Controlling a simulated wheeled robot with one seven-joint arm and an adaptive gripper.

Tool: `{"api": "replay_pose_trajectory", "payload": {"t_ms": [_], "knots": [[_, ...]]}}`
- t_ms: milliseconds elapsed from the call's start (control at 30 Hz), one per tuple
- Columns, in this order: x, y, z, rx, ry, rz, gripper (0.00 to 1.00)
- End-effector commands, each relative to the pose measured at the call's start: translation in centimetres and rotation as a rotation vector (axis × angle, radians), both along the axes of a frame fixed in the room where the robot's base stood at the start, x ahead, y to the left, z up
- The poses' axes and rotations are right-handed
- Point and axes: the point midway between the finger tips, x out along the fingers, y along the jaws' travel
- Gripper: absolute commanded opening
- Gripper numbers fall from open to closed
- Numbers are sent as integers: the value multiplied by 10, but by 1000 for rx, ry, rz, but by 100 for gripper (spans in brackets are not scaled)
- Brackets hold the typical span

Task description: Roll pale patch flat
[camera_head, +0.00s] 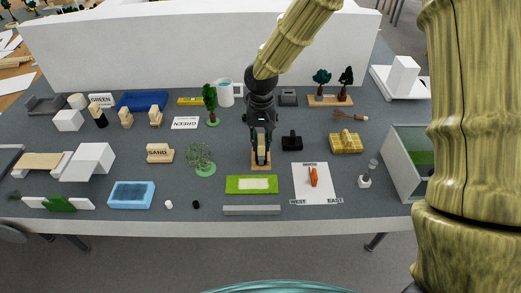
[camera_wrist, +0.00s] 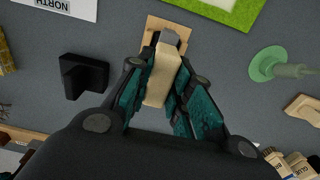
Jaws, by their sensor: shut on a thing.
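The pale patch (camera_head: 251,184) lies on a green board (camera_head: 232,186) near the table's front edge. The board's corner also shows at the top of the wrist view (camera_wrist: 232,12). My gripper (camera_head: 261,152) points down behind the board. In the wrist view my gripper (camera_wrist: 160,92) is shut on a pale wooden handle (camera_wrist: 160,82) with a grey end (camera_wrist: 172,38), probably the roller. The handle is over a small wooden stand (camera_head: 261,167); I cannot tell whether it touches the stand. The fingers hide the handle's sides.
A black block (camera_head: 292,142) stands right of my gripper, and a green tree (camera_head: 201,160) stands left. A white map sheet (camera_head: 327,190) lies right of the green board. A grey bar (camera_head: 251,210) lies in front of the board. A blue tray (camera_head: 132,194) is farther left.

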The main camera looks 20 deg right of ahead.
Motion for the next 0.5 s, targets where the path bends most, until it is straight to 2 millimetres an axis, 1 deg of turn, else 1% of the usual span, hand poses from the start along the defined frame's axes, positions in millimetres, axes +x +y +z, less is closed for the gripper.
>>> {"api": "replay_pose_trajectory", "payload": {"t_ms": [167,500], "knots": [[0,0,3,0,-1,0,0],[0,0,24,0,-1,0,0]]}}
